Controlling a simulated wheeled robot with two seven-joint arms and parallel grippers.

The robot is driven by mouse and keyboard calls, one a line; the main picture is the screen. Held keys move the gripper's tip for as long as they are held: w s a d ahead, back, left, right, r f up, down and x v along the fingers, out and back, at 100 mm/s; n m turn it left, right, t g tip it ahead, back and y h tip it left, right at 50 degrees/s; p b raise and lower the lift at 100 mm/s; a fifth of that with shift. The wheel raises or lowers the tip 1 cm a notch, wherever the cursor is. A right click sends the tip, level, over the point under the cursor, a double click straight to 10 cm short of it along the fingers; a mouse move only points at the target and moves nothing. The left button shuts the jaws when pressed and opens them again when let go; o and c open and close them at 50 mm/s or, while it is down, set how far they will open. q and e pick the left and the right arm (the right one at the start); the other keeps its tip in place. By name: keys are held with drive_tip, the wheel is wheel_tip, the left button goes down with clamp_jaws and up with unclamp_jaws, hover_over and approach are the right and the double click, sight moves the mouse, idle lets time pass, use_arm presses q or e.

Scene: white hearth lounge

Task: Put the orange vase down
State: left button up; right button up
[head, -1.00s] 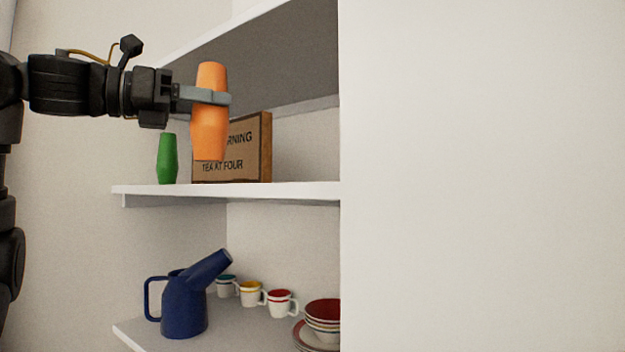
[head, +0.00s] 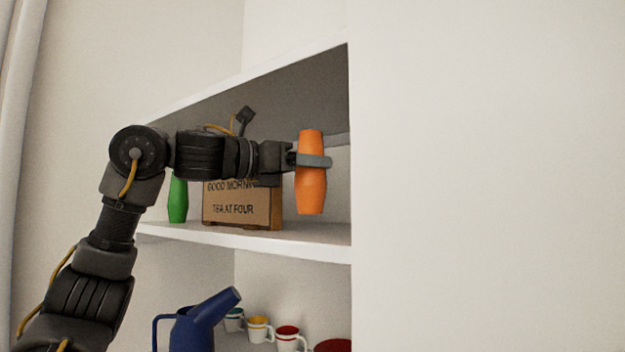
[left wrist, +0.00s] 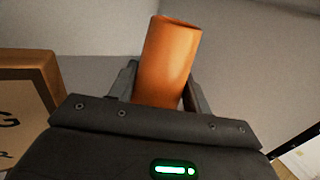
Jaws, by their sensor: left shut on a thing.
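The orange vase (head: 311,193) is upright in my left gripper (head: 312,160), which is shut on its upper middle. In the head view its base shows a little above the level of the middle shelf's surface (head: 318,233), to the right of the wooden sign; I cannot tell whether it touches the shelf. In the left wrist view the vase (left wrist: 168,62) stands between the two fingers (left wrist: 160,95), with its open rim at the top. My right gripper is not in view.
A wooden sign (head: 243,207) stands on the middle shelf, with a green vase (head: 178,200) left of it. An upper shelf (head: 290,85) hangs close above the gripper. A white side wall (head: 480,180) is right of the vase. A blue jug (head: 195,330) and several cups stand below.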

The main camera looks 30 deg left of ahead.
sight(297, 183)
use_arm(q)
drive_tip(key=f, duration=0.1)
drive_tip(key=w+f+p, duration=0.1)
drive_tip(key=shift+w+d+f, duration=0.15)
drive_tip(key=shift+d+f, duration=0.2)
drive_tip(key=shift+d, duration=0.05)
drive_tip(key=shift+a+f, duration=0.2)
drive_tip(key=shift+f, duration=0.2)
drive_tip(key=shift+s, duration=0.2)
drive_tip(key=o, duration=1.1)
drive_tip(key=shift+d+f, duration=0.15)
